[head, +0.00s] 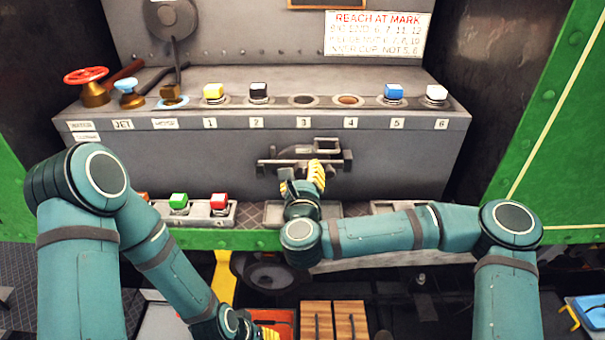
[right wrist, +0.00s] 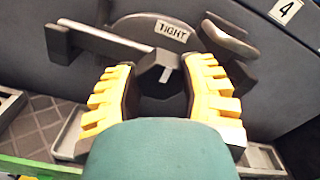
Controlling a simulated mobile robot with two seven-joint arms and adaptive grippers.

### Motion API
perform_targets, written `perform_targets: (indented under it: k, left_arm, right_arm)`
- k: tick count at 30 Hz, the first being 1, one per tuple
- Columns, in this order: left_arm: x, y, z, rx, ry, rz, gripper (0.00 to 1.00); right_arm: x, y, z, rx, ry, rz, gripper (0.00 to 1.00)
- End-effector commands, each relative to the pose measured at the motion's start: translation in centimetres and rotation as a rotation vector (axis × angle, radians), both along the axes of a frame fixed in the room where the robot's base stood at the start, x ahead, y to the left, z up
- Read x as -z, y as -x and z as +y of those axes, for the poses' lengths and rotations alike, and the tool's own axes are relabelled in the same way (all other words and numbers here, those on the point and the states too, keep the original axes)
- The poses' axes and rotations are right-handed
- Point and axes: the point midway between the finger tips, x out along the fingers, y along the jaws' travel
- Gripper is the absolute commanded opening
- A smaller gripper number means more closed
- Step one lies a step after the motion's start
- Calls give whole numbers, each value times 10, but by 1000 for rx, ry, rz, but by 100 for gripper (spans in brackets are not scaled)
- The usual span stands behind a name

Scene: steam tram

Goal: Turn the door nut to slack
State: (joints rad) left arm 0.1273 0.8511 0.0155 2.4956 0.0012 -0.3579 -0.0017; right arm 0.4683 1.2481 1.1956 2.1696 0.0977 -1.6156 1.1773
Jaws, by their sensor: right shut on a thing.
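The door nut (right wrist: 158,72) is a dark grey faceted piece on the door fitting, below a plate marked TIGHT (right wrist: 172,30) in the right wrist view. My right gripper (right wrist: 162,85) has its yellow-padded fingers on either side of the nut and is shut on it. In the head view my right gripper (head: 304,180) is at the door fitting (head: 330,160) on the grey box front and hides the nut. My left gripper (head: 268,332) is low at the bottom edge, mostly cut off, so its fingers cannot be judged.
A grey ledge (head: 455,125) above the fitting carries numbered holes and coloured plugs. A red valve wheel (head: 86,75) and a blue one (head: 128,86) stand at left. Trays with a green plug (head: 178,201) and a red plug (head: 219,201) lie below. A notice (head: 375,34) hangs behind.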

Motion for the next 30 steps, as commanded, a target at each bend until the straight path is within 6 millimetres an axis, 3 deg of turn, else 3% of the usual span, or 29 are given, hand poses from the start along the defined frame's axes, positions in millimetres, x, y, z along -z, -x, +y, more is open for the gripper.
perform_targets:
  k: [11, 30]
  left_arm:
    - [-9, 2, 0, 0, 1, 4, 47]
    - [-13, 3, 0, 2, 1, 7, 47]
  right_arm:
    - [-2, 0, 1, 0, 168, -2, 8]
    - [1, 0, 2, 2, 764, -4, 8]
